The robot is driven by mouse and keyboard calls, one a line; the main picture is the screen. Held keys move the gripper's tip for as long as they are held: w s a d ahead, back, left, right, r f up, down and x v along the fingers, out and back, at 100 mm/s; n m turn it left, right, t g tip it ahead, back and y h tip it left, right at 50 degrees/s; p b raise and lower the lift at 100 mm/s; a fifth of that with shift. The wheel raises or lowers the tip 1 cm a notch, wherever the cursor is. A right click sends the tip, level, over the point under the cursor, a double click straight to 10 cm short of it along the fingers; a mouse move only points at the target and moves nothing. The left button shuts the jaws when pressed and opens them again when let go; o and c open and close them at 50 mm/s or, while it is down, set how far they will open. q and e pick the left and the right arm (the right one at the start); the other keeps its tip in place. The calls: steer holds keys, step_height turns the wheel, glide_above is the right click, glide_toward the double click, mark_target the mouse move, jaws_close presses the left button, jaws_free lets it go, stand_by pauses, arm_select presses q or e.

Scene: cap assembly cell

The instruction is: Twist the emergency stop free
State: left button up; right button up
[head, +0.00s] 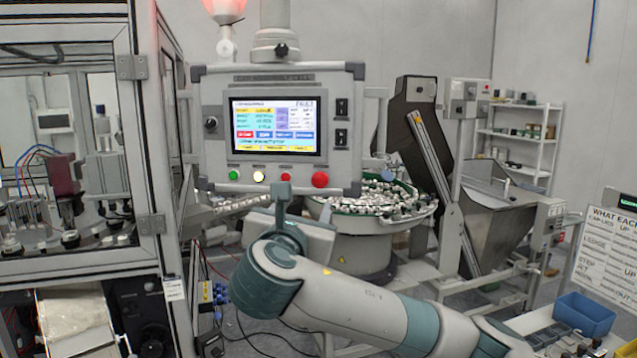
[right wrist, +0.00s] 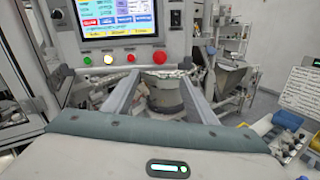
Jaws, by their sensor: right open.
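The emergency stop is the large red round button (head: 320,179) at the lower right of the grey control panel's face (head: 215,153). It also shows in the right wrist view (right wrist: 160,56), just beyond and above the space between my finger tips. My right gripper (head: 284,192) is in front of the panel's lower edge, to the left of the red button in the head view. In the right wrist view my right gripper (right wrist: 160,77) has its two fingers wide apart with nothing between them. I see no contact with the button. My left gripper is not in view.
A bowl feeder full of caps (head: 380,205) stands behind. A framed machine enclosure (head: 140,120) borders the left.

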steer(key=shift+w, duration=0.2)
steer(key=p, duration=0.8)
glide_toward(319, 181)
steer(key=w, duration=0.4)
steer(key=w+d, duration=0.1)
steer(key=w, duration=0.1)
steer(key=shift+w+d+r, duration=0.1)
steer(key=shift+w+r, duration=0.1)
steer(key=shift+w, duration=0.2)
steer(key=shift+w+d+f, duration=0.1)
steer(key=shift+w+f, duration=0.05)
steer(key=shift+w, duration=0.5)
steer(key=c, duration=1.1)
